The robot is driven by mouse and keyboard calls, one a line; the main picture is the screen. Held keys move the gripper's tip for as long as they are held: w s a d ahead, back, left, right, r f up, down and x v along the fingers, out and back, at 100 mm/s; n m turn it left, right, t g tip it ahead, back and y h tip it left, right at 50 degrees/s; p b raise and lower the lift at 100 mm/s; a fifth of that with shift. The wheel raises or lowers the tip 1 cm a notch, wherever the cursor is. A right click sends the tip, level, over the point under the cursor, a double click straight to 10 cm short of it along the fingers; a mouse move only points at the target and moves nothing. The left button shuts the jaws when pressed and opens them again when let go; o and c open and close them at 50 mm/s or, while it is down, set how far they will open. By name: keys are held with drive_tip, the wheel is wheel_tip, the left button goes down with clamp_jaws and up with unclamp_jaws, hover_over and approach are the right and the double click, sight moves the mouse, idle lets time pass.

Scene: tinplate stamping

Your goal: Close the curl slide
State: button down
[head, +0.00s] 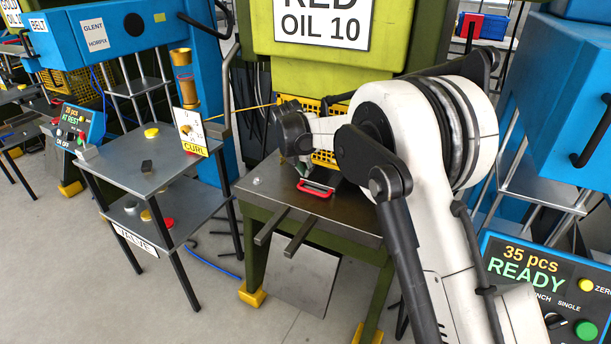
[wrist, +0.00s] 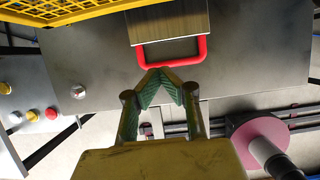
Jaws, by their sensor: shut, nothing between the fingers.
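A slide with a flat brownish plate (wrist: 168,24) and a red U-shaped handle (wrist: 202,50) is on the metal table, in the wrist view's upper middle. The red handle also shows in the head view (head: 316,190), near the middle of the table below the green press. My gripper (wrist: 163,74) is shut and empty, its fingertips right at the handle's near bar; I cannot tell whether they touch. In the head view my arm largely hides the gripper. A yellow CURL sign (head: 191,132) stands at the left table's edge; no frame shows a curl label on the red-handled slide.
A yellow mesh guard (wrist: 60,12) is at the wrist view's upper left, beside the slide. The table (head: 262,180) has a small silver knob at its left. Two dark bars (head: 300,237) stick out at its front.

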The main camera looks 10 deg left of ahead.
sight(310, 191)
drive_tip(key=c, duration=2.3)
unclamp_jaws()
drive_tip(key=shift+v, duration=0.9)
drive_tip(key=shift+c, duration=0.2)
drive_tip(key=o, duration=0.6)
drive_tip(key=shift+r+m, duration=0.25)
drive_tip(key=shift+m, duration=0.35)
drive_tip(key=shift+c, duration=0.2)
drive_tip(key=m, duration=0.1)
drive_tip(key=r+m, duration=0.1)
drive_tip(key=m, duration=0.1)
drive_tip(key=shift+s+d+m+p, duration=0.1)
drive_tip(key=shift+d+m+p, duration=0.2)
drive_tip(key=shift+p, duration=0.1)
drive_tip(key=f+m, duration=0.3)
drive_tip(key=m, duration=0.1)
drive_tip(key=w+d+f+m+g, duration=0.1)
drive_tip(key=f+m, duration=0.3)
drive_tip(key=f+m+g, duration=0.1)
drive_tip(key=f+m, duration=0.2)
drive_tip(key=m, duration=0.2)
drive_tip(key=shift+w+d+f+y+p, duration=0.25)
drive_tip(key=shift+w+y+p, duration=0.05)
drive_tip(key=shift+w, duration=0.05)
clamp_jaws()
